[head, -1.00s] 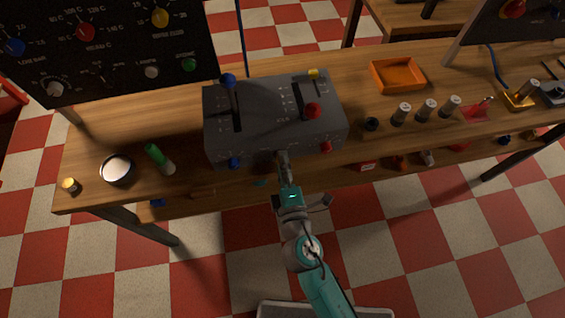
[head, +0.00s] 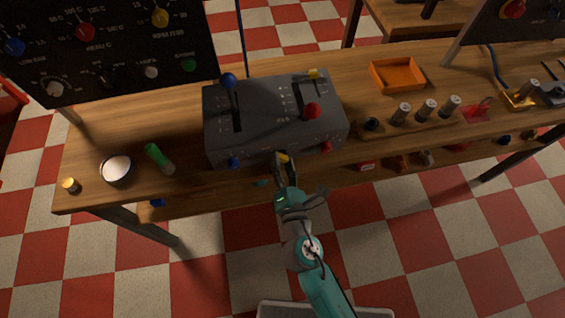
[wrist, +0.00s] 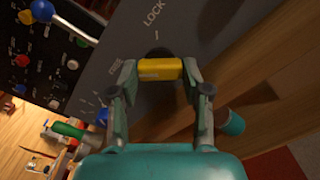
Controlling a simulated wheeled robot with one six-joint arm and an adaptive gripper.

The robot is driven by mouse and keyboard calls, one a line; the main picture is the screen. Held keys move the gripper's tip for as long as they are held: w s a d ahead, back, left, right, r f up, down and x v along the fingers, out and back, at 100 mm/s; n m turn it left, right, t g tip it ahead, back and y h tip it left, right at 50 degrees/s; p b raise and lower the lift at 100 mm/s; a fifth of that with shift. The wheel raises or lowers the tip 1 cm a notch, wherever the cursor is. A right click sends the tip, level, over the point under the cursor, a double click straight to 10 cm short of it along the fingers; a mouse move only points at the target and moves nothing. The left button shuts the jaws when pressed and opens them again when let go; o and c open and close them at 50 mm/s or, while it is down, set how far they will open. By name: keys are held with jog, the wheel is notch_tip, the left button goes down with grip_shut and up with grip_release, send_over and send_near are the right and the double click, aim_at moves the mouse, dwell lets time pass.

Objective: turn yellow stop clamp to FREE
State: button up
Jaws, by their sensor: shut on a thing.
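The yellow stop clamp (wrist: 158,69) is a short bar on the front face of the grey control box (head: 225,150). In the wrist view it lies level across the picture, between my two fingers. The word LOCK is readable above it, and a small label left of it is too blurred to read surely. My gripper (wrist: 160,80) is shut on the clamp, one finger at each end. In the head view my gripper (head: 284,160) is at the box's lower front, with a bit of yellow showing between the fingers.
A blue knob (head: 234,162) and a red knob (head: 326,146) flank my gripper on the box front. Levers with blue (head: 228,80) and red (head: 311,111) balls rise from its top.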

jog(key=shift+f+n, duration=0.1)
jog(key=shift+n, duration=0.3)
jog(key=o, duration=0.9)
jog(key=shift+s, duration=0.1)
jog(key=v, duration=1.2)
